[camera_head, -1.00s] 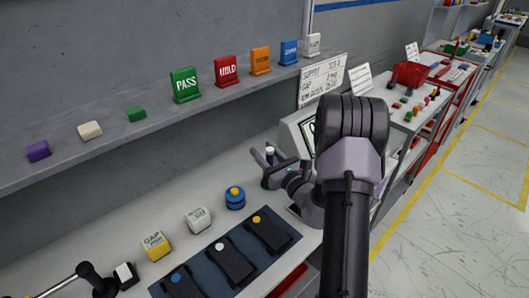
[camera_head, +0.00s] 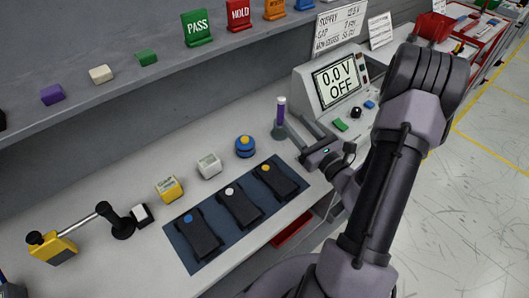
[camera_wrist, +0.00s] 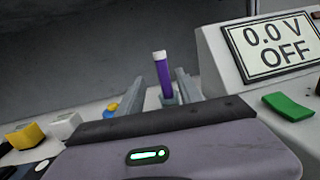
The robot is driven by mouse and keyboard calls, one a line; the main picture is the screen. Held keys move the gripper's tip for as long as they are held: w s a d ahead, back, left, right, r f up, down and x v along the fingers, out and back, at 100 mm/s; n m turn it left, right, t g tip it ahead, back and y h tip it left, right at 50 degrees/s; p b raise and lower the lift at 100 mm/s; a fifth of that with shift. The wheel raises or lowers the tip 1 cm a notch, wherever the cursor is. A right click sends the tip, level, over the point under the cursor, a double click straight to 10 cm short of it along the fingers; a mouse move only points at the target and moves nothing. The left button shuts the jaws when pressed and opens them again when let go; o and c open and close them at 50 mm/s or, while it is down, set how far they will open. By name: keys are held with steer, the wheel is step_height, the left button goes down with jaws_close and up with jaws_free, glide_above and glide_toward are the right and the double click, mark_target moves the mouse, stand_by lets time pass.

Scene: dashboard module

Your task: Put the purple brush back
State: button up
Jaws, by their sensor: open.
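The purple brush (camera_head: 281,114), a slim purple stick with a pale top, stands upright on the bench in front of the meter. Its lower end is in a small dark grey base (camera_head: 279,132). My gripper (camera_head: 296,122) is open and empty, low over the bench on the brush's right, its fingers pointing at it. In the wrist view the brush (camera_wrist: 163,75) shows between the two spread fingers, apparently just beyond their tips. I see no finger touching it.
The meter (camera_head: 337,85) reads "0.0 V OFF" and stands close behind my gripper. A blue button with a yellow top (camera_head: 245,147), a white block (camera_head: 209,166) and a blue mat (camera_head: 183,240) with dark devices lie to the left. A shelf (camera_head: 120,85) runs above.

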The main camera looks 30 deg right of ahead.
steer(key=a+r+n+g+y, duration=0.4)
steer(key=a+n+y, duration=0.2)
steer(key=a, duration=0.5)
steer(key=a+r+n+g+y, duration=0.3)
steer(key=a+r+n+y, duration=0.3)
steer(key=a, duration=0.4)
steer(key=s+a+f+n+g+h, duration=0.1)
steer(key=s+a+f+n+g, duration=0.1)
steer(key=s+a+n+g, duration=0.85)
steer(key=s+d+r+n+t+h, duration=0.3)
steer(key=s+n+h, duration=0.3)
steer(key=n+h, duration=0.3)
steer(key=shift+d+r+t, duration=0.2)
steer(key=shift+r+t, duration=0.15)
steer(key=shift+t, duration=0.2)
steer(key=shift+s, duration=0.1)
